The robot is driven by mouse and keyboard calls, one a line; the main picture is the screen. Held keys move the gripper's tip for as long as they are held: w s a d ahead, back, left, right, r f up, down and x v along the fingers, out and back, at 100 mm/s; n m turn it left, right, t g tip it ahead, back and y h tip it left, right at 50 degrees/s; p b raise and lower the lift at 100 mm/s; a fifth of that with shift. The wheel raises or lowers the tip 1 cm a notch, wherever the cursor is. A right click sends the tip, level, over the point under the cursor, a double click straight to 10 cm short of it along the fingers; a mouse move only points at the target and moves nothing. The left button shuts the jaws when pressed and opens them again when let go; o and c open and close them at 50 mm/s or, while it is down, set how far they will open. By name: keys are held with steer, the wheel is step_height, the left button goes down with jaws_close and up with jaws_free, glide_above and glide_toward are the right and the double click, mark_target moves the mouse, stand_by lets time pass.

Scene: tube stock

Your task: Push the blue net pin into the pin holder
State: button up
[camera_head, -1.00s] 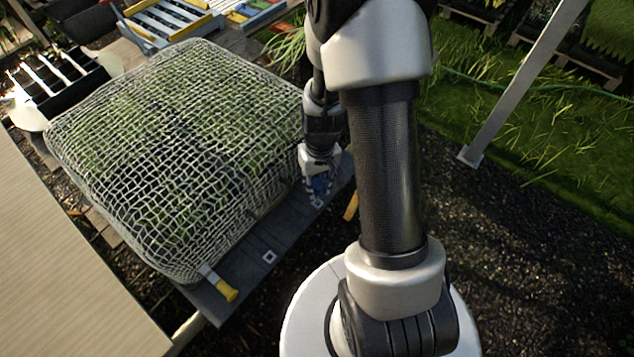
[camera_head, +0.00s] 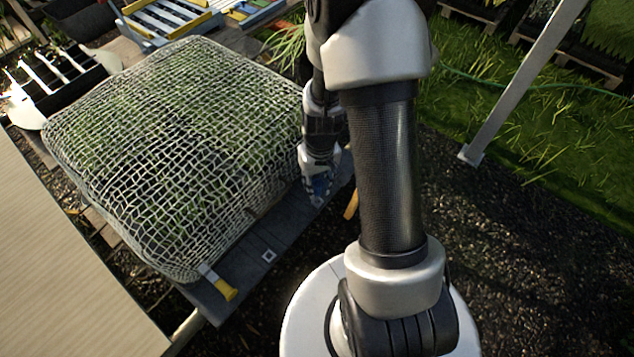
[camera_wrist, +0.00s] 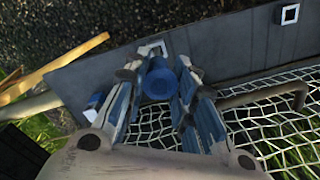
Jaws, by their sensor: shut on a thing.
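The blue net pin (camera_wrist: 159,80) is between the fingers of my gripper (camera_wrist: 157,84), its round blue head facing the wrist camera. My gripper is shut on it. A pin holder (camera_wrist: 152,48), a pale square frame on the grey board, shows just beyond the blue head in the wrist view. The head and fingers hide the pin's lower end, so I cannot tell whether it is inside the holder. In the head view my gripper (camera_head: 318,186) is low over the board's far end, with a bit of blue showing.
A white net (camera_head: 170,150) covers green plants beside the grey board (camera_head: 245,275). A second square holder (camera_head: 268,256) is free on the board. A yellow-handled pin (camera_head: 220,285) is at the net's near corner. A yellow wooden piece (camera_head: 352,204) lies right of the board.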

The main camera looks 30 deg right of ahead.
steer(key=shift+f+b, duration=0.8)
steer(key=shift+f, duration=0.25)
steer(key=shift+f, duration=1)
steer(key=o, duration=1)
steer(key=shift+o, duration=0.4)
steer(key=o, duration=1)
steer(key=shift+d, duration=0.1)
steer(key=shift+c, duration=0.2)
steer(key=shift+r, duration=0.1)
steer(key=shift+w+r+p, duration=0.15)
steer(key=shift+r+p, duration=0.7)
steer(key=shift+r, duration=0.4)
